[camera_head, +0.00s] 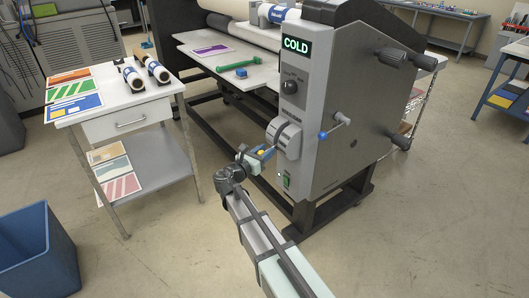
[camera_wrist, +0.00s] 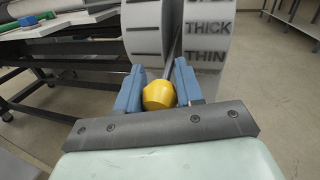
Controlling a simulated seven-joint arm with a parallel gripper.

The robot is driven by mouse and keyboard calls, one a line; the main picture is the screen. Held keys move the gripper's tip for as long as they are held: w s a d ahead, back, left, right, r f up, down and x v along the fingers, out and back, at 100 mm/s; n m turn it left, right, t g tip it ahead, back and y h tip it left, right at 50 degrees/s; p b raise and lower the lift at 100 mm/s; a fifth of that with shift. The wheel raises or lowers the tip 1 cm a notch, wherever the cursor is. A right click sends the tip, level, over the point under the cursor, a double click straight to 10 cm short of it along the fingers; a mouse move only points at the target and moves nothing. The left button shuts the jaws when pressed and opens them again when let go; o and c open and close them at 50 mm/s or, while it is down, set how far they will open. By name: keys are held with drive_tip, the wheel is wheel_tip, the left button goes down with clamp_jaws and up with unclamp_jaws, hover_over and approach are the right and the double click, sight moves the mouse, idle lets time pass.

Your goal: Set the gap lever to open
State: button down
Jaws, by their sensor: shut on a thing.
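The gap lever is a thin grey rod with a yellow faceted knob (camera_wrist: 158,95) at its end. My gripper (camera_wrist: 161,84) is shut on this knob, with one blue finger on each side. The rod runs from the knob into a slot in a round grey drum (camera_wrist: 140,32).
The laminator (camera_head: 335,95) shows COLD on its display (camera_head: 296,45). A blue-knobbed crank (camera_head: 323,135) sticks out right of the drum. A green switch (camera_head: 286,182) is below. A white side table (camera_head: 115,100) with prints and rolls stands left, and a blue bin (camera_head: 38,255) at lower left.

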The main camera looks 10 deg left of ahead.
drive_tip(key=shift+a, duration=0.1)
drive_tip(key=shift+a+r+g+y, duration=0.1)
drive_tip(key=shift+r+g+y, duration=0.7)
drive_tip(key=shift+r, duration=0.55)
drive_tip(key=r+g, duration=0.1)
drive_tip(key=r+g+y, duration=0.1)
drive_tip(key=r+m+g+y, duration=0.1)
drive_tip(key=r, duration=0.1)
drive_tip(key=shift+w+d+r, duration=0.1)
drive_tip(key=shift+w+d, duration=0.2)
drive_tip(key=shift+w, duration=0.05)
drive_tip(key=shift+w+d+r+m+g+y, duration=0.2)
drive_tip(key=shift+r+g+y, duration=0.15)
drive_tip(key=shift+r+g, duration=0.2)
drive_tip(key=shift+w+d+r+m+g+y, duration=0.1)
drive_tip(key=shift+w+d+r+g+y, duration=0.1)
drive_tip(key=shift+r+g+y, duration=0.25)
drive_tip(key=shift+w+d+r, duration=0.25)
drive_tip(key=shift+r, duration=0.25)
drive_tip(key=shift+d, duration=0.1)
drive_tip(key=c, duration=0.8)
unclamp_jaws()
drive_tip(key=shift+o, duration=0.2)
drive_tip(key=shift+s, duration=0.1)
